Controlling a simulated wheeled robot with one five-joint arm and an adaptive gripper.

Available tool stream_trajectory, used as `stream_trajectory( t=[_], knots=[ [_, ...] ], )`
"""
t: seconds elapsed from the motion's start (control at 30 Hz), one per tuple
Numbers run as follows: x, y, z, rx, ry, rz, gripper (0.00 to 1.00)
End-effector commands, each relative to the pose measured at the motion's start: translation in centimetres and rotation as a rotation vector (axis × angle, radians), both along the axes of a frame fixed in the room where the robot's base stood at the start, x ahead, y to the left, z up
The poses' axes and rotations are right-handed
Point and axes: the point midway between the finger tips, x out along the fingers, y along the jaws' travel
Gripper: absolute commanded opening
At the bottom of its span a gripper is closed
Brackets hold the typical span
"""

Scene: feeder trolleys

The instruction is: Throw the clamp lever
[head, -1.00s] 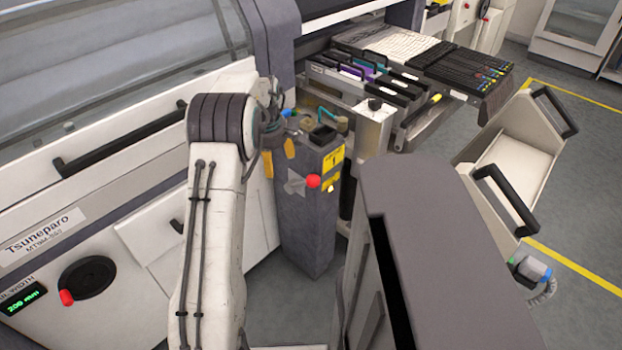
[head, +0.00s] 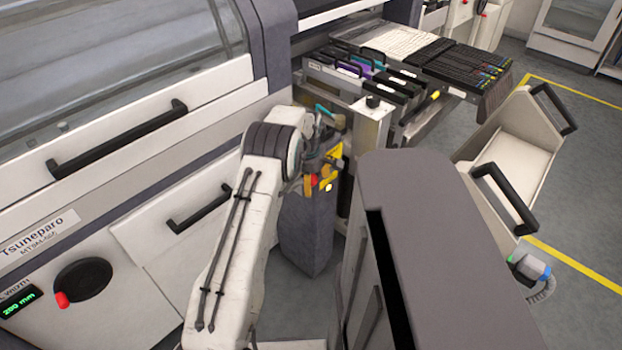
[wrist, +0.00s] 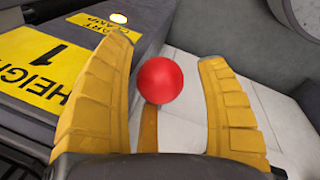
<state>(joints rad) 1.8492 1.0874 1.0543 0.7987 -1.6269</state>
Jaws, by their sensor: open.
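The clamp lever's red ball knob (head: 313,180) is at the upper front of a grey post (head: 305,240) in the head view, partly covered by my gripper (head: 321,184). In the wrist view the red knob (wrist: 160,80) sits between the two yellow fingers of my gripper (wrist: 160,48). The fingers are open, with visible space on both sides of the knob. The lever's arm is mostly hidden. A narrow yellow-brown strip shows below the knob; I cannot tell what it belongs to.
A yellow label reading "HEIGHT 1" (wrist: 45,65) is on the post at left in the wrist view. The white machine (head: 150,230) stands left of my arm. A feeder bank (head: 375,85) lies behind. A white trolley (head: 515,150) with black handles is at right.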

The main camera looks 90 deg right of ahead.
Motion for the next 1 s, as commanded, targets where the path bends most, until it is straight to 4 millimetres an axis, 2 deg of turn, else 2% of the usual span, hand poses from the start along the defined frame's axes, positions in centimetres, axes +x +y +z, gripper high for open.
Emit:
stream_trajectory(
  t=[0.4,1.0],
  knots=[
    [0.0,-0.11,-0.48,-0.001,0.0,0.0,0.69],
    [-0.03,-0.09,-0.46,0.0,0.0,-0.001,0.15]
  ],
)
